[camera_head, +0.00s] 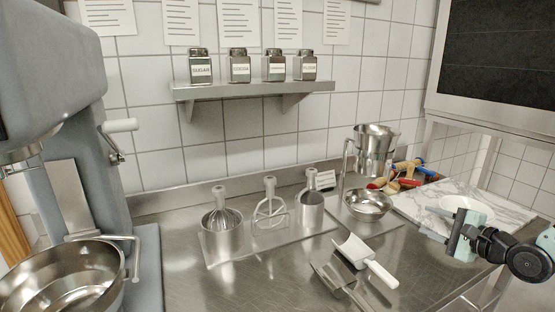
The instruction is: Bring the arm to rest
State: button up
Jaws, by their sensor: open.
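My gripper (458,238) shows at the right edge of the head view, at the end of my black and pale green arm. It is open and nothing shows between its fingers. It is held over the right part of the steel counter (270,275), in front of the marble slab (420,205), and covers part of the counter edge. From this one view I cannot tell how high above the counter it is.
A large mixer (60,80) with a steel bowl (65,280) fills the left. A white plate (466,205) is behind my gripper. A shelf (250,90) holds labelled jars.

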jog(key=s+a+f+n+g+h, duration=0.1)
jog(key=s+a+n+g+h, duration=0.1)
jog(key=s+a+n+g, duration=0.45)
jog(key=s+a+f+n+g+h, duration=0.1)
jog(key=a+n+g, duration=0.2)
jog(key=a+n, duration=0.7)
jog(key=s+a+r+n+g+h, duration=0.1)
jog(key=s+a, duration=0.3)
jog(key=s, duration=0.4)
jog(key=s+a+r+n+g+h, duration=0.1)
jog(key=s+a+r+n+g, duration=0.1)
jog(key=s, duration=0.6)
jog(key=s+a+r+n+g+h, duration=0.1)
jog(key=s+a+r+n, duration=0.3)
jog(key=s, duration=0.4)
jog(key=a+n+g, duration=0.1)
jog(key=a, duration=0.1)
jog(key=shift+a, duration=0.3)
jog(key=shift+n, duration=0.25)
